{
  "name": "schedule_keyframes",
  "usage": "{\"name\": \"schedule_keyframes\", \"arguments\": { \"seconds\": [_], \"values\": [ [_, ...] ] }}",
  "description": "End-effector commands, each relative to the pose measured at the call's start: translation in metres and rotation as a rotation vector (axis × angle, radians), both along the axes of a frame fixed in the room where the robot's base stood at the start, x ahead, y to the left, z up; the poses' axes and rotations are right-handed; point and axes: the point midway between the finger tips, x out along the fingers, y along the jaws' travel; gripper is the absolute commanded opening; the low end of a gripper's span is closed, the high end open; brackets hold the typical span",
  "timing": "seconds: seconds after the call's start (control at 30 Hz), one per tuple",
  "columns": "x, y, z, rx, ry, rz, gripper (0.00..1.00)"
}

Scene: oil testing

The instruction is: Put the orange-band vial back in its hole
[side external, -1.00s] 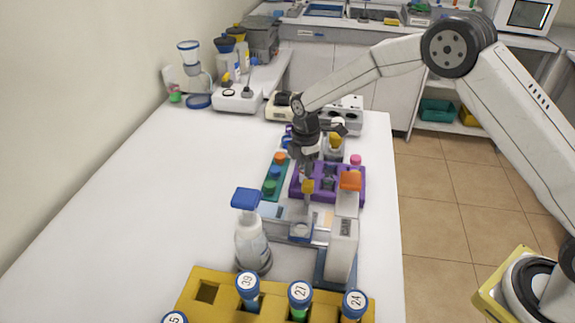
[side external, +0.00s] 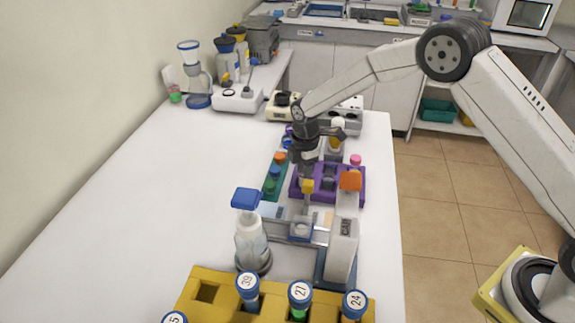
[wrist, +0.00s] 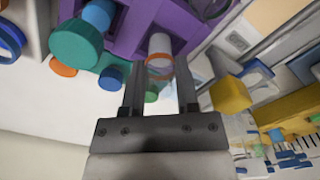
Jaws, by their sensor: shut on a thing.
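The orange-band vial (wrist: 160,57) shows in the wrist view as a pale, clear tube with an orange ring. It sits between the two fingers of my gripper (wrist: 160,92), which are shut on it. Its far end points at the purple rack (wrist: 188,22). I cannot tell whether that end is inside a hole or just above one. In the side view my gripper (side external: 304,168) is over the left part of the purple rack (side external: 359,187), and the vial there is mostly hidden by the fingers.
A green rack with coloured caps (side external: 280,158) stands just left of the purple rack. A yellow rack (side external: 190,298) is nearest. The left of the table is clear.

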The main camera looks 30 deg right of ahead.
Motion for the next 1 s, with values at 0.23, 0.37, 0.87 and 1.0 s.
{"name": "schedule_keyframes", "arguments": {
  "seconds": [0.23, 0.37, 0.87, 1.0],
  "values": [
    [0.0001, 0.0000, -0.0034, 0.000, 0.000, 0.000, 0.00],
    [0.0000, 0.0000, -0.0052, 0.000, 0.000, 0.000, 0.00],
    [0.0000, 0.0000, -0.0068, 0.000, 0.000, 0.000, 0.00],
    [-0.0001, 0.0000, -0.0068, 0.000, 0.000, 0.000, 0.00]
  ]
}}
